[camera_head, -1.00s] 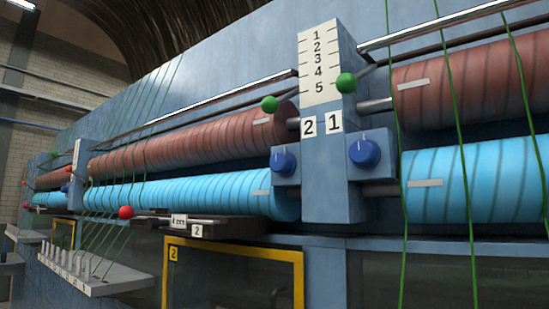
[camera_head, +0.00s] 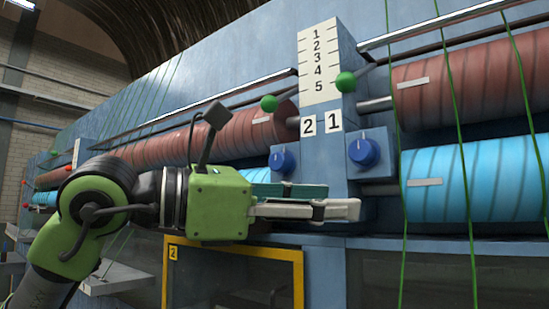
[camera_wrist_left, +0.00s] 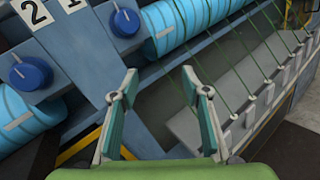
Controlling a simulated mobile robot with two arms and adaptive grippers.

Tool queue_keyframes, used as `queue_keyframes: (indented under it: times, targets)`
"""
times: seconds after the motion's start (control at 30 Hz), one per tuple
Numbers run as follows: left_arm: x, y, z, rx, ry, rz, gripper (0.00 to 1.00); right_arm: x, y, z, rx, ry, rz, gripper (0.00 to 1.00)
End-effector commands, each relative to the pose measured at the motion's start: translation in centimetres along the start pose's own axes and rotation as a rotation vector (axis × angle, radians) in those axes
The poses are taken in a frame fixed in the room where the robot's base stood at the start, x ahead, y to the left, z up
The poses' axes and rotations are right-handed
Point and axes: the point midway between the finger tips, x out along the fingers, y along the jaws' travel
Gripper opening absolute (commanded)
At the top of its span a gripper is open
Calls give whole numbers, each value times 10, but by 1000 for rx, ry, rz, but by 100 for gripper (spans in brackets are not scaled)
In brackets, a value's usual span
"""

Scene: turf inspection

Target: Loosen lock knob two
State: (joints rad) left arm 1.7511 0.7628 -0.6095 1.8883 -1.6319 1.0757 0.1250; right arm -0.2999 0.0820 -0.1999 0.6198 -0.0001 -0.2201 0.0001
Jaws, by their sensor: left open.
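Lock knob two (camera_head: 283,159) is a blue round knob with a pale pointer line, on a blue-grey block below the white "2" label (camera_head: 308,126). In the left wrist view it shows at the left edge (camera_wrist_left: 30,73). My left gripper (camera_head: 340,200) is green with teal-padded fingers. It reaches in from the left, fingers pointing right, below both knobs in the head view. In the left wrist view its fingers (camera_wrist_left: 159,75) are apart with nothing between them, and knob two lies left of them. My right gripper is not in view.
A second blue knob (camera_head: 364,152) sits to the right, below the "1" label (camera_head: 334,120). Cyan rollers (camera_head: 440,190) and red-brown rollers (camera_head: 470,85) flank the post. Green balls (camera_head: 345,82) on levers and taut green strings (camera_head: 463,150) stand near. A yellow frame (camera_head: 235,247) lies below.

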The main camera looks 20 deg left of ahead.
Motion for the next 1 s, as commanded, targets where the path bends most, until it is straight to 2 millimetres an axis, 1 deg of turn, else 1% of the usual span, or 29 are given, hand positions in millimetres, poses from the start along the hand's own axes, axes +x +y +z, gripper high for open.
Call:
queue_keyframes:
  times: [0.03, 0.1, 0.17, 0.2, 0.3, 0.37, 0.43, 0.53, 0.67, 1.0]
  targets:
    - [-18, 19, 12, 52, 36, 89, 43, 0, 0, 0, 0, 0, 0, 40]
    - [-43, 44, 22, 98, 89, 207, 43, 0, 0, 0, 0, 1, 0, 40]
    - [-65, 61, 31, 124, 126, 298, 43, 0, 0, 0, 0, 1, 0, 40]
    - [-79, 71, 36, 135, 146, 351, 43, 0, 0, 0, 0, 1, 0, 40]
    - [-107, 88, 45, 149, 181, 449, 43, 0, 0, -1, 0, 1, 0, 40]
    - [-118, 94, 48, 151, 194, 485, 43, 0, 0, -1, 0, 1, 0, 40]
    - [-123, 98, 49, 151, 203, 507, 43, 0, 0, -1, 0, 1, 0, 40]
    - [-120, 103, 49, 150, 207, 515, 43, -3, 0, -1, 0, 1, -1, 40]
    - [-103, 112, 46, 150, 208, 511, 43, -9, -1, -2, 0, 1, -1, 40]
    - [-42, 148, 37, 149, 207, 509, 43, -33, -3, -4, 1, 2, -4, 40]
